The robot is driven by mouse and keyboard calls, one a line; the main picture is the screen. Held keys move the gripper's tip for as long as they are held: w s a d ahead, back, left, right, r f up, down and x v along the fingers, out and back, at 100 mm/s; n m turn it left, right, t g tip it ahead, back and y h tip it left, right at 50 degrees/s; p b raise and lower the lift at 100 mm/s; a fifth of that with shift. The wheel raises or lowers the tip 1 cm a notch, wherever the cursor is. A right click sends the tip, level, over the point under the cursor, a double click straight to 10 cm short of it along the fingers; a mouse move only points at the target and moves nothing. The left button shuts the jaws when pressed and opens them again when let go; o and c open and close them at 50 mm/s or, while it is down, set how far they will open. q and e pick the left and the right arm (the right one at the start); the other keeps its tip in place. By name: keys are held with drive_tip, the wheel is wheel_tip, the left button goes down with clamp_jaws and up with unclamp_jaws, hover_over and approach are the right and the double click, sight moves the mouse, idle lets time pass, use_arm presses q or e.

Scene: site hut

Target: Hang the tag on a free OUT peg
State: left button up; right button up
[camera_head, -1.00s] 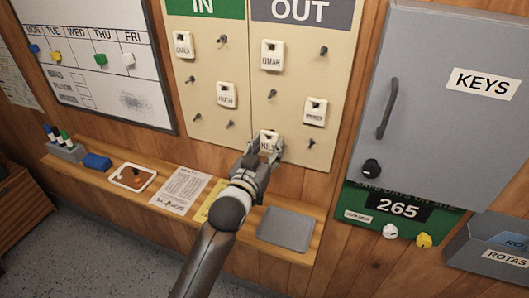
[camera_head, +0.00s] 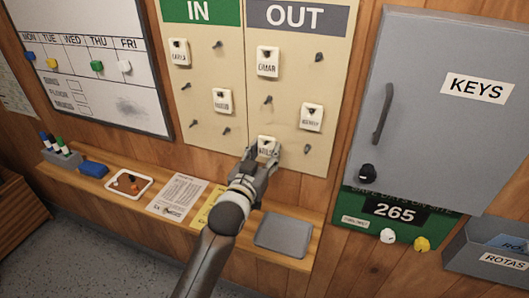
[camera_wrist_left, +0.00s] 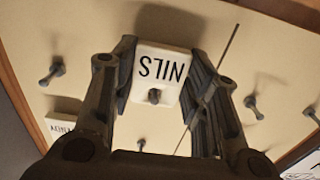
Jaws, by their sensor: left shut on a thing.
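A white tag marked NILS (camera_head: 266,143) is at the lower left of the OUT half of the peg board (camera_head: 292,172). My left gripper (camera_head: 262,154) is shut on it, one finger on each side. In the left wrist view the tag (camera_wrist_left: 160,72) appears upside down between the fingers (camera_wrist_left: 160,85). A dark peg-like shape shows at its hole; I cannot tell whether a peg passes through. Bare OUT pegs show at upper right (camera_head: 319,57), middle left (camera_head: 268,100) and lower right (camera_head: 307,148). My right gripper is out of view.
Other tags hang in OUT at upper left (camera_head: 268,61) and middle right (camera_head: 312,117). The IN side holds tags (camera_head: 179,53) too. Below is a wooden shelf (camera_head: 130,204) with a grey tray (camera_head: 284,234). A grey key cabinet (camera_head: 425,120) stands out at the right.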

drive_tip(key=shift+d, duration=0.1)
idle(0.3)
use_arm(q)
drive_tip(key=o, duration=0.9)
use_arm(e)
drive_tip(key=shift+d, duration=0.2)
use_arm(q)
drive_tip(key=shift+o, duration=0.2)
